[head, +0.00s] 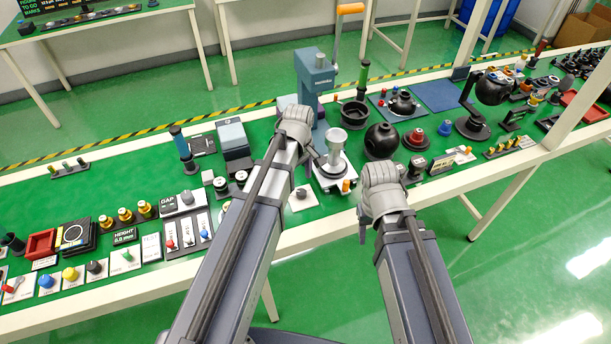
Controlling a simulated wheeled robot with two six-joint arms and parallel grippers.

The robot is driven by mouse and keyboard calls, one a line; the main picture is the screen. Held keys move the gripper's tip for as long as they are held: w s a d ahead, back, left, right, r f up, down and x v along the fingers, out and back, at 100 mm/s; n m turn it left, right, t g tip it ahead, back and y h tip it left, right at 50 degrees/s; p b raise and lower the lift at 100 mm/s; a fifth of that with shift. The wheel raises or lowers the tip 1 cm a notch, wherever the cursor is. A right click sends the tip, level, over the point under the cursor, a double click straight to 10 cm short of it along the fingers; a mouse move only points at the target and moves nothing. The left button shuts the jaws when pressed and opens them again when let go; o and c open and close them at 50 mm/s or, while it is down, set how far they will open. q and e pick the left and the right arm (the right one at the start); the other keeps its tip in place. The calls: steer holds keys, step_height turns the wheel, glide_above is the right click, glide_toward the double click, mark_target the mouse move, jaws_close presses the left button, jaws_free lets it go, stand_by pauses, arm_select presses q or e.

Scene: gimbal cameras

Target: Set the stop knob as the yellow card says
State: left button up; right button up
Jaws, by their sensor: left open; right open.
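A tall blue-grey hand press (315,80) with an orange-handled lever stands on the green bench, beyond my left gripper. A small dark round knob on a white plate (301,195) lies between my arms, near the bench's front edge. I cannot tell whether it is the stop knob. A small pale yellow card (441,163) stands right of my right gripper, its print too small to read. My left gripper (312,155) is over the bench in front of the press, open and apparently empty. My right gripper (398,172) is at the front edge, open; its fingers are largely hidden by its wrist.
A silver cylindrical device on a white base (336,166) stands close to my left gripper. A black sphere (381,141) is beyond my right gripper. Black labels reading GAP (168,201) and HEIGHT (124,236) stand at left among knobs and gauges. Bare green bench lies at left centre.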

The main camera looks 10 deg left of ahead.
mark_target(301, 191)
arm_select(q)
steer(key=shift+w, duration=0.75)
steer(key=shift+s, duration=0.15)
arm_select(e)
steer(key=shift+w, duration=0.5)
arm_select(q)
steer(key=shift+f, duration=0.15)
steer(key=shift+f+b, duration=0.75)
steer(key=shift+b, duration=0.15)
step_height(301, 191, down, 6)
steer(key=b, duration=0.6)
arm_select(e)
step_height(301, 191, down, 8)
steer(key=shift+r, duration=0.15)
arm_select(q)
jaws_close()
